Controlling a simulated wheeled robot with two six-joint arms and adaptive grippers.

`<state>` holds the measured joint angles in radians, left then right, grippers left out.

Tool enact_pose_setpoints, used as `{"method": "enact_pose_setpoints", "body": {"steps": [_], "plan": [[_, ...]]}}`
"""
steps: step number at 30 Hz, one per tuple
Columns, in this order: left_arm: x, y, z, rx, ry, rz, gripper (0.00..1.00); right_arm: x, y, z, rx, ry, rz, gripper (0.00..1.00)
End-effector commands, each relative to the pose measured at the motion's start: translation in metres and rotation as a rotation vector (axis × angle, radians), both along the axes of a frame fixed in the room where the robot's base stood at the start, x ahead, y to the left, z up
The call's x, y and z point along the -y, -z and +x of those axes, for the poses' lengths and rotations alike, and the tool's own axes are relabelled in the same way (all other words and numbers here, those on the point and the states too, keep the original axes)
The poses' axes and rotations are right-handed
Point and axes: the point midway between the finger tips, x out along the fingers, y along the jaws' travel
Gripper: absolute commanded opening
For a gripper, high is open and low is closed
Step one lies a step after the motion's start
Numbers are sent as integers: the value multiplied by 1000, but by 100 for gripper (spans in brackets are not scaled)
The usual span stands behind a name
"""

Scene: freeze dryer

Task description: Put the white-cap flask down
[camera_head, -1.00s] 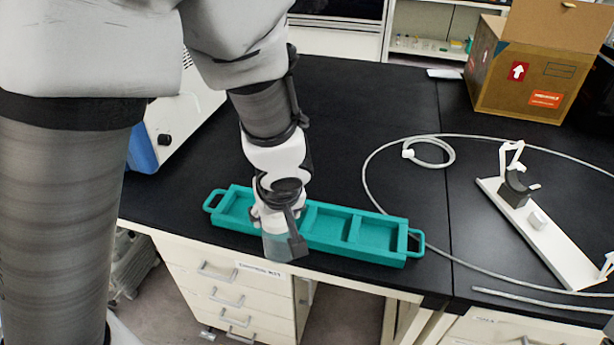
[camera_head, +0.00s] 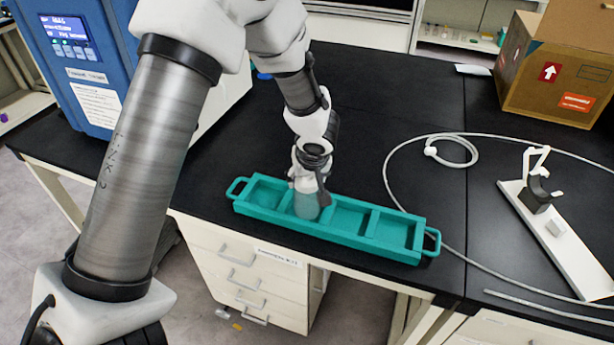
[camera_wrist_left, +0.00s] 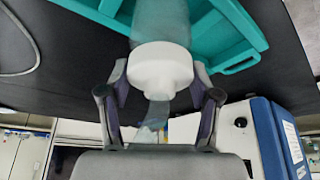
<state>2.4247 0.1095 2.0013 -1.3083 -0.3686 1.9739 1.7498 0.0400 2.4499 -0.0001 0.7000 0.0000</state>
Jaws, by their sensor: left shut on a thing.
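My left gripper (camera_head: 311,176) is shut on the white-cap flask (camera_head: 306,206), which looks upright. The flask's clear body shows below the fingers, at the second compartment from the left of the teal tray (camera_head: 338,236). Whether its base touches the compartment floor I cannot tell. In the left wrist view, the white cap of the flask (camera_wrist_left: 160,68) sits between the two fingers of my left gripper (camera_wrist_left: 158,92), with the clear body beyond it over the teal tray (camera_wrist_left: 238,62). The other tray compartments look empty. My right gripper is not in view.
The tray lies along the black bench's front edge. A blue and white machine (camera_head: 85,60) stands at the left. A grey hose (camera_head: 388,178), a white stand (camera_head: 556,240) and a cardboard box (camera_head: 550,80) are to the right. The bench behind the tray is clear.

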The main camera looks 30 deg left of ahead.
Motion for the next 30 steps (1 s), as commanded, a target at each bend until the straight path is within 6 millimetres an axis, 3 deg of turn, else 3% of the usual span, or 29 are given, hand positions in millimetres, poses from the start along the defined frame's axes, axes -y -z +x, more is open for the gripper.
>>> {"method": "enact_pose_setpoints", "body": {"steps": [5, 6, 8, 17, 22, 30], "plan": [[0, 5, 0, 1, -1, 0, 13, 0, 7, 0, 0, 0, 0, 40], [0, 4, 0, 0, -1, 0, 70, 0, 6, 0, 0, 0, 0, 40], [0, 3, 0, 0, -1, 0, 88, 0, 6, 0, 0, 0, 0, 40], [0, 3, 0, 0, 0, 0, 88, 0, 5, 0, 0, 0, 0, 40], [2, -9, -2, 2, 0, 1, 88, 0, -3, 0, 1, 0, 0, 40], [22, -74, -20, 4, -1, 2, 88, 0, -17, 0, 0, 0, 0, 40]]}}
